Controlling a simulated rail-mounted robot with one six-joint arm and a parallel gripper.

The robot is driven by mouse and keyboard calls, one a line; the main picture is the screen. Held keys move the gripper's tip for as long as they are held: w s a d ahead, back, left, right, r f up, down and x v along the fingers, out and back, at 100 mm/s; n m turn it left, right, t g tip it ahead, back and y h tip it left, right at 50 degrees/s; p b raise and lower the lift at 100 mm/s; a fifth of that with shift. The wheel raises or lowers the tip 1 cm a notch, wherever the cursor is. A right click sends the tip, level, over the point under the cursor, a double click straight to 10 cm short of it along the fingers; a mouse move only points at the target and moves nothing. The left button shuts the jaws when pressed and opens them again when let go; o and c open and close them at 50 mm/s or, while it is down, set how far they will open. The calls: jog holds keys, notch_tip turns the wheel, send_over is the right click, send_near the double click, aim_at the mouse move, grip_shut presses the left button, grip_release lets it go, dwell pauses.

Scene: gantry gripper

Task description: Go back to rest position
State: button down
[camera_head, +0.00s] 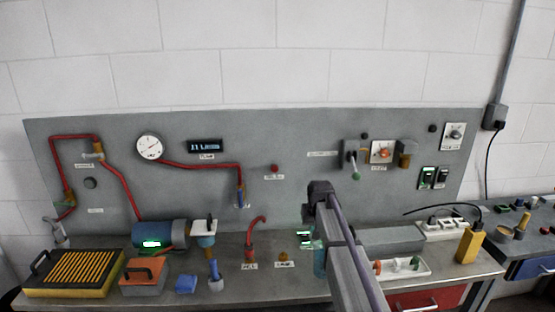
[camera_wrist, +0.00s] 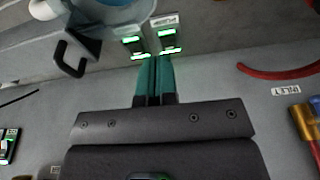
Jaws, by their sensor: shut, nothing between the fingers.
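My gripper (camera_head: 319,262) hangs at the end of my arm, in front of the bench near its middle. Its teal fingers also show in the wrist view (camera_wrist: 155,78), shut side by side with nothing between them. Just beyond the fingertips in the wrist view are two green-lit switches, one on the left (camera_wrist: 132,46) and one on the right (camera_wrist: 168,42). I cannot tell whether the fingertips touch them. In the head view a green-lit switch (camera_head: 304,237) shows just left of my gripper, and my arm hides part of the bench behind it.
A grey panel (camera_head: 300,130) with a gauge (camera_head: 149,147) and red pipes stands behind the bench. A yellow filter box (camera_head: 73,274), a blue motor (camera_head: 155,234) and a red hose (camera_head: 252,236) are left of my arm. A power strip (camera_head: 445,228) lies right.

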jog(key=s+g, duration=0.2)
jog(key=s, duration=3.2)
jog(key=shift+s+a+f+g, duration=0.3)
jog(key=shift+a+f, duration=0.05)
jog(key=shift+f, duration=0.05)
